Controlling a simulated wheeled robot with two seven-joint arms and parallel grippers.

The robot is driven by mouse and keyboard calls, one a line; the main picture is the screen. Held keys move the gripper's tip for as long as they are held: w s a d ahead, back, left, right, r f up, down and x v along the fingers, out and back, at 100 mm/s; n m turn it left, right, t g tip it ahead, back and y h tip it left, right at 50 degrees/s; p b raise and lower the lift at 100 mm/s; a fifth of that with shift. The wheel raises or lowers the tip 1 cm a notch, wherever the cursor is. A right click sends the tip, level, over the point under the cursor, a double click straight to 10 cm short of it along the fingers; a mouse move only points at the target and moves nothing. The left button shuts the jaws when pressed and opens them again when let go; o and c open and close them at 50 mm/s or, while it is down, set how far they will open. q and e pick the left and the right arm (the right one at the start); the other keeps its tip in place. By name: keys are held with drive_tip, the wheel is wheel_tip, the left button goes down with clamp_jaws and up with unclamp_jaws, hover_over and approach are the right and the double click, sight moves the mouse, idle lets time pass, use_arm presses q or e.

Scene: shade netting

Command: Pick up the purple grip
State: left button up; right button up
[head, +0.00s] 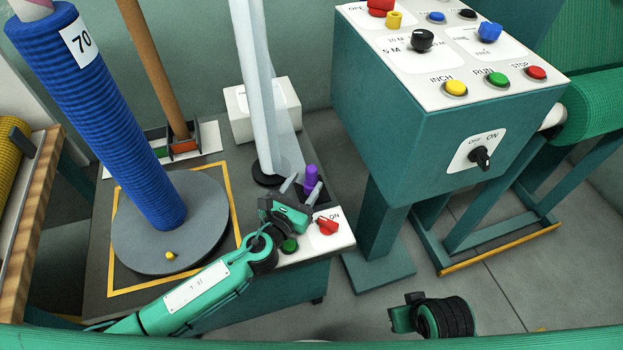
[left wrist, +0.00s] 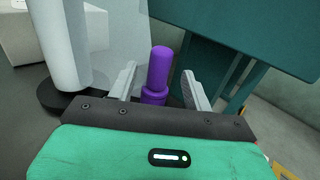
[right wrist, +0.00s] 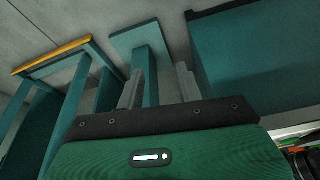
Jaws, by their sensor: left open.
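The purple grip (head: 311,176) is a short upright purple cylinder on the dark table top, near the table's right edge. In the left wrist view the purple grip (left wrist: 157,74) stands between the two fingers, with its lower part hidden behind the gripper body. My left gripper (head: 301,187) is open, its fingers on either side of the grip; I cannot tell if they touch it. It also shows in the left wrist view (left wrist: 160,84). My right gripper shows in the right wrist view (right wrist: 160,84), fingers apart with nothing between them, away from the table.
A white post (head: 262,100) rises just left of the grip. A white panel with a red switch (head: 327,227) and a green button (head: 289,245) lies in front. A teal control box (head: 440,110) stands right. A blue roll (head: 100,110) stands on a grey disc at left.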

sight(309, 178)
use_arm(q)
drive_tip(key=x, duration=0.4)
drive_tip(key=shift+w+d, duration=0.15)
drive_tip(key=shift+w, duration=0.1)
drive_tip(key=shift+c, duration=0.2)
drive_tip(key=c, duration=1)
